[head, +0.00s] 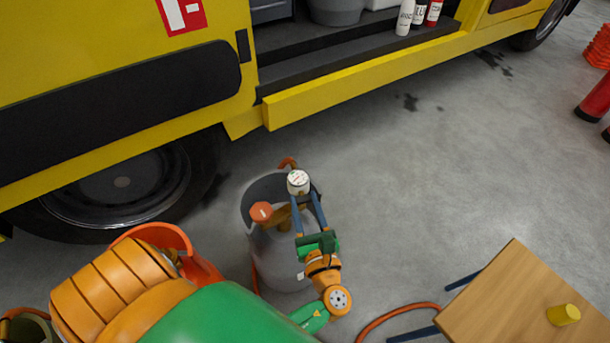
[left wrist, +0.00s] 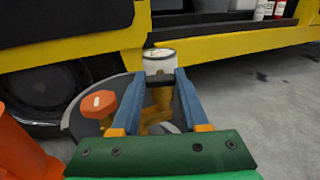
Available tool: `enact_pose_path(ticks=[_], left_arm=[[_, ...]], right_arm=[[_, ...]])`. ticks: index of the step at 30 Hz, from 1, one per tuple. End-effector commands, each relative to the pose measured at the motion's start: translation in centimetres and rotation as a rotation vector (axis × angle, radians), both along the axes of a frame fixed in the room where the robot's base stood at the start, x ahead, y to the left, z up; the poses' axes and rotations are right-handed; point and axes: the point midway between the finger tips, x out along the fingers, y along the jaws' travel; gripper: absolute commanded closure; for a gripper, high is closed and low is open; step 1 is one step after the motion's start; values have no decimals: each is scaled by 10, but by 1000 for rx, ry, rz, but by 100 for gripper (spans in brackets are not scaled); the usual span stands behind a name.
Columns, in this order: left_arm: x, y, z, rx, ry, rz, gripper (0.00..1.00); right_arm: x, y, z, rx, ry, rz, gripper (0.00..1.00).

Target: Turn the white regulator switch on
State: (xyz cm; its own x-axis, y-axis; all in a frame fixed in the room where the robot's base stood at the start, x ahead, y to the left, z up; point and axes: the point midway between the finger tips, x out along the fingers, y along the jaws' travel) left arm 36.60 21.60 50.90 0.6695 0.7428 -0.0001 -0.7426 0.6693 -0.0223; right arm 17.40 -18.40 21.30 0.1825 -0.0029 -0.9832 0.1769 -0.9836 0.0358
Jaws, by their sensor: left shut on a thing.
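The white regulator switch (head: 298,182) is a round white knob with small markings on top of a grey gas cylinder (head: 272,258). It also shows in the left wrist view (left wrist: 158,62), at the far end of my fingers. A brass valve body (left wrist: 153,112) sits below the knob, between the fingers in the wrist view. An orange-red valve knob (head: 261,212) stands to the left of it. My right gripper is not in view.
A yellow vehicle (head: 340,84) with an open side bay stands behind the cylinder. A wooden table (head: 500,305) with a yellow cup (head: 563,314) is at the lower right. An orange hose (head: 395,314) lies on the floor. Open floor lies right of the cylinder.

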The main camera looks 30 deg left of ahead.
Motion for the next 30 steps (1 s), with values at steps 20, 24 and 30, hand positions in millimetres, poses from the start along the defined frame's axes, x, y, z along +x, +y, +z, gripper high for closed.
enact_pose_path(ticks=[20,24,30], left_arm=[[-1,2,-2,-348,-388,1,100],[-2,2,-2,-438,-487,0,100],[-2,2,-4,-566,-628,0,100]], right_arm=[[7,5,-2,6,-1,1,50],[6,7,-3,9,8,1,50],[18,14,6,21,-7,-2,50]])
